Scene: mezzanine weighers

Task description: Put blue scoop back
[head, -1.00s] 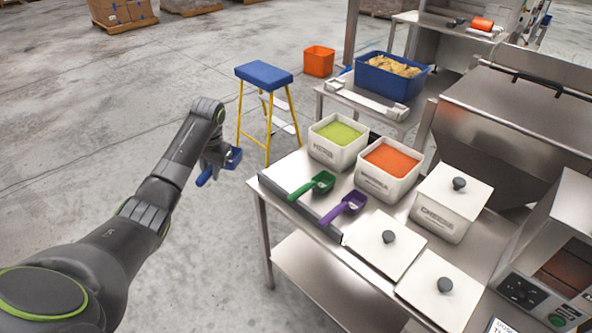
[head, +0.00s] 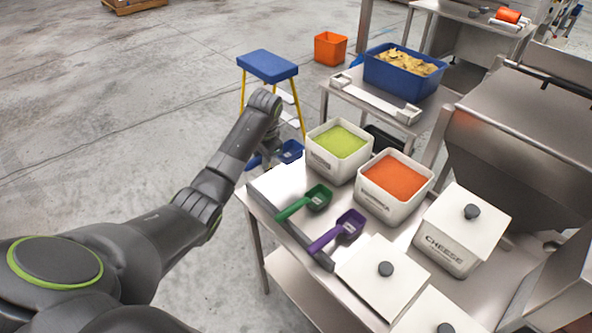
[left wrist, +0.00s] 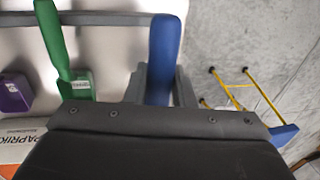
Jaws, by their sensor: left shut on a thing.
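The blue scoop (head: 290,152) is held in my left gripper (head: 271,150), at the far left corner of the steel table (head: 280,176). In the left wrist view its blue handle (left wrist: 164,55) stands between the two grey fingers, which are shut on it. Most of its bowl is hidden in that view. I cannot tell whether the scoop touches the table. A green scoop (head: 306,202) and a purple scoop (head: 338,233) lie along the table's left side. They also show at the left of the wrist view, green (left wrist: 60,55) and purple (left wrist: 14,95). My right gripper is not in view.
A tub of green herbs (head: 337,165) stands close right of the gripper, then the orange paprika tub (head: 392,205) and the lidded cheese tub (head: 448,255). A loose white lid (head: 365,290) lies nearer. A blue-topped stool (head: 267,66) stands on the floor behind.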

